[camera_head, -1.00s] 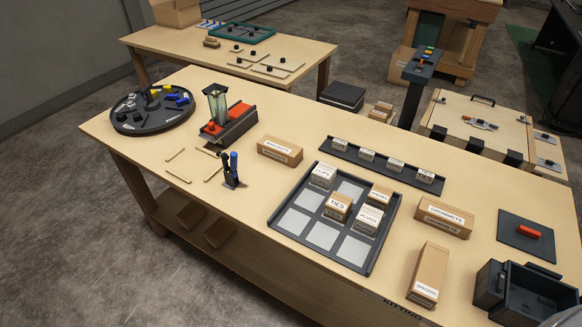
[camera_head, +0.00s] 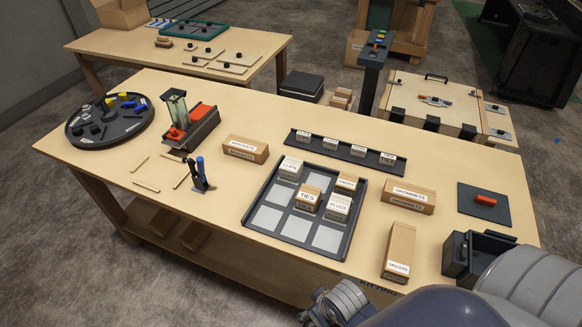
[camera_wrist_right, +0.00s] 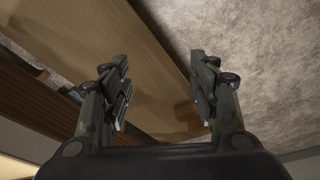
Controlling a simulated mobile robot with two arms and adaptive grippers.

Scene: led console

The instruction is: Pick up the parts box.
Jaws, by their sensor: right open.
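Several cardboard parts boxes lie on the wooden table. The long upright-labelled spacers box (camera_head: 398,250) lies at the front right. A grommets box (camera_head: 408,195) lies behind it, and another labelled box (camera_head: 245,149) lies left of the tray. Smaller boxes, among them the ties box (camera_head: 307,198), sit in cells of the dark tray (camera_head: 257,222). My right arm reaches in at the lower right, in front of the table. My right gripper (camera_wrist_right: 162,90) is open and empty in the right wrist view, with wood and floor beyond it. My left gripper is not in view.
A dark bin (camera_head: 458,257) stands at the table's right end, partly behind my arm. A dark rail (camera_head: 343,152) with small boxes lies behind the tray. A round dark tray (camera_head: 110,121) and a red-and-black device (camera_head: 190,126) stand at the left. Bare table surrounds the grommets box.

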